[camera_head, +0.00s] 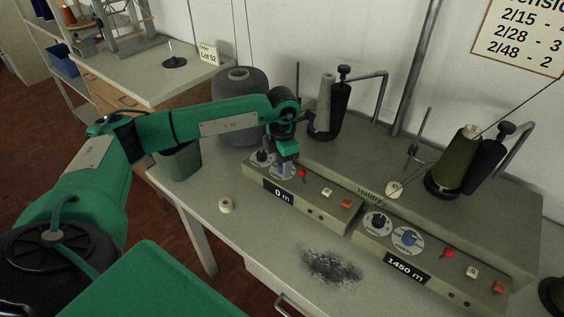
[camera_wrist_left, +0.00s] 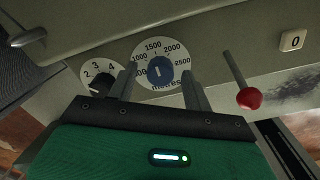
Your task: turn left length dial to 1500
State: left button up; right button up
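The left length dial (camera_wrist_left: 158,70) has a blue knob on a white scale marked in metres, with 1500 near the top in the left wrist view. A short white mark on the knob stands nearly upright; which end is the pointer I cannot tell. My left gripper (camera_wrist_left: 162,82) has its fingers apart, one on each side of the knob, with a gap showing. In the head view my left gripper (camera_head: 285,160) is over the left unit and partly hides this dial (camera_head: 281,172). The left display (camera_head: 283,195) reads 0 m. My right gripper is not in view.
A smaller black dial (camera_wrist_left: 102,82) sits left of the length dial, and a red-tipped lever (camera_wrist_left: 249,98) stands close on the right. The right unit's display (camera_head: 407,268) reads 1450 m. A cream ring (camera_head: 226,205) and a dark smudge (camera_head: 332,267) are on the table.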

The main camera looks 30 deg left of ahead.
pick_arm(q)
jog(key=shift+r, duration=0.35)
notch_tip(320, 180, up, 13)
jog(key=b, duration=0.1)
jog(key=shift+d, duration=0.15)
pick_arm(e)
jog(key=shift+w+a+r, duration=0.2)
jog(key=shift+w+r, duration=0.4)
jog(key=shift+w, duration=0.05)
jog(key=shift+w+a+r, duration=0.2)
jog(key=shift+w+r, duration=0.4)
